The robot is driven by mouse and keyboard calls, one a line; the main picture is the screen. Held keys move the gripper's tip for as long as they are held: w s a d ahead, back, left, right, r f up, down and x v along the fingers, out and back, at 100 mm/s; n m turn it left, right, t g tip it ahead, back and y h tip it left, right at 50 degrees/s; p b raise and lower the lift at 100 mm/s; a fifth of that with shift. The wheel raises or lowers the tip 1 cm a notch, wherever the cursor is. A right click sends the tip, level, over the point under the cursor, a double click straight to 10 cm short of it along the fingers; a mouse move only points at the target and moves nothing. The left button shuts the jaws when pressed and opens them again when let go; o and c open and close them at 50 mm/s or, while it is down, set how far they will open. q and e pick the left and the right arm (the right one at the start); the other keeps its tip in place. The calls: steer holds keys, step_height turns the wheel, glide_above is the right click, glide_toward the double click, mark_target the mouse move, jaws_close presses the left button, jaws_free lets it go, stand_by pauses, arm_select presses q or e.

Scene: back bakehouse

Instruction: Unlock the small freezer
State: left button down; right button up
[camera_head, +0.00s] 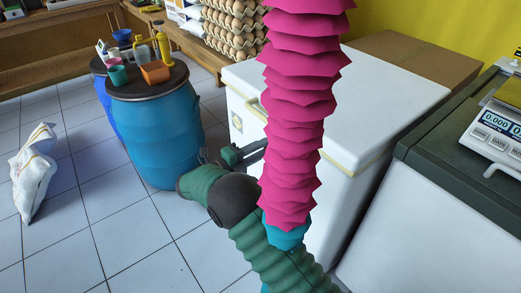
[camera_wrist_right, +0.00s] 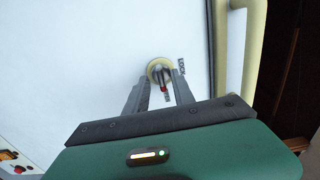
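The small white freezer (camera_head: 350,95) stands in the middle of the head view, lid shut. In the right wrist view its white face shows a round lock knob (camera_wrist_right: 160,70) with a cream ring, a dark grip and a red mark pointing down. The word LOCK is printed to its right; another label below is partly hidden. My right gripper (camera_wrist_right: 161,84) has its two fingers apart, tips on either side of the knob's grip, with visible gaps. In the head view my right gripper (camera_head: 256,149) reaches the freezer's side, partly hidden. My left gripper is not in view.
A pink pleated column (camera_head: 295,110) hides part of the freezer. A blue barrel (camera_head: 155,135) with small items on top stands left of it. A dark-topped counter with a scale (camera_head: 495,130) is at the right.

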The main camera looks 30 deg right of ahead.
steer(key=s+a+p, duration=0.1)
steer(key=a+p, duration=0.3)
steer(key=a, duration=1.3)
steer(key=shift+s, duration=0.15)
steer(key=shift+d, duration=0.1)
